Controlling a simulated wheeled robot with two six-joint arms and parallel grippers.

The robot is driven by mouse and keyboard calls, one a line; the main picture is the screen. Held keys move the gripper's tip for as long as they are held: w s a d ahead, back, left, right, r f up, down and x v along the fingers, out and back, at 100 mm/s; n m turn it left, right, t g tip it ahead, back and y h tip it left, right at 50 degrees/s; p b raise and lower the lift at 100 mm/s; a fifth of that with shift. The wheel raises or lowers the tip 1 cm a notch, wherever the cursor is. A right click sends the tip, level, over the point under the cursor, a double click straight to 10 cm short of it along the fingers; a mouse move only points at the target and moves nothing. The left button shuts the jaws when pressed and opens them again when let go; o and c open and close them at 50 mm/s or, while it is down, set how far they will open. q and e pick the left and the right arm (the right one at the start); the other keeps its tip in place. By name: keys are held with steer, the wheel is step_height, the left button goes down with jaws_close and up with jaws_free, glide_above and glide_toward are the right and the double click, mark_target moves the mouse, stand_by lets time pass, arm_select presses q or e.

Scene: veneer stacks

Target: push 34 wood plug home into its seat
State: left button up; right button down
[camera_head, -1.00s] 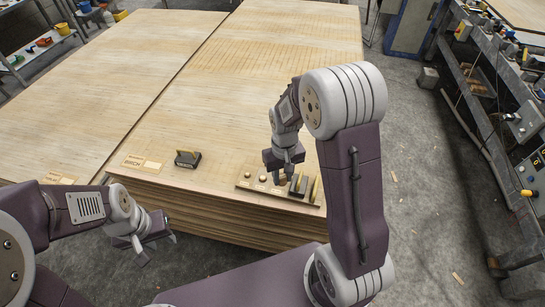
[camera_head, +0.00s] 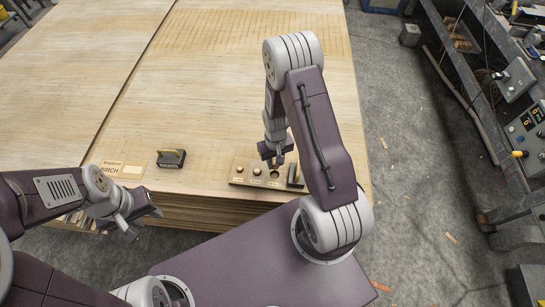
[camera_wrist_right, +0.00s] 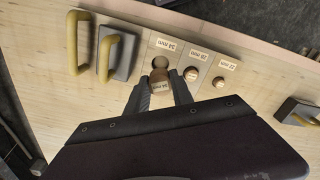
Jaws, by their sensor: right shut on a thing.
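The 34 wood plug (camera_wrist_right: 160,86) is a short brown cylinder with a printed label on its face. My right gripper (camera_wrist_right: 160,79) is shut on it, one dark finger on each side. In the right wrist view the plug is close beside a round brown seat (camera_wrist_right: 160,63), next to a label plate; whether it touches the seat's edge is unclear. In the head view my right gripper (camera_head: 276,159) is low over the plug board (camera_head: 235,181), and the arm partly hides the board's right end. My left gripper (camera_head: 140,219) is apart from the board, fingers spread and empty.
Two smaller plugs (camera_wrist_right: 191,74) (camera_wrist_right: 219,82) sit in the board beside the held one. Another such block (camera_head: 171,158) and a BIRCH sign (camera_head: 122,169) are on the veneer stack (camera_head: 210,110).

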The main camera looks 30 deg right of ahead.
steer(key=shift+w, duration=0.1)
steer(key=shift+f+b, duration=0.5)
steer(key=shift+f, duration=0.2)
step_height(320, 180, down, 4)
steer(key=b, duration=0.3)
steer(key=shift+f, duration=0.2)
stand_by(1.1)
steer(key=shift+f+b, duration=0.4)
steer(key=shift+f, duration=0.45)
steer(key=c, duration=1)
jaws_free()
steer(key=shift+c, duration=0.2)
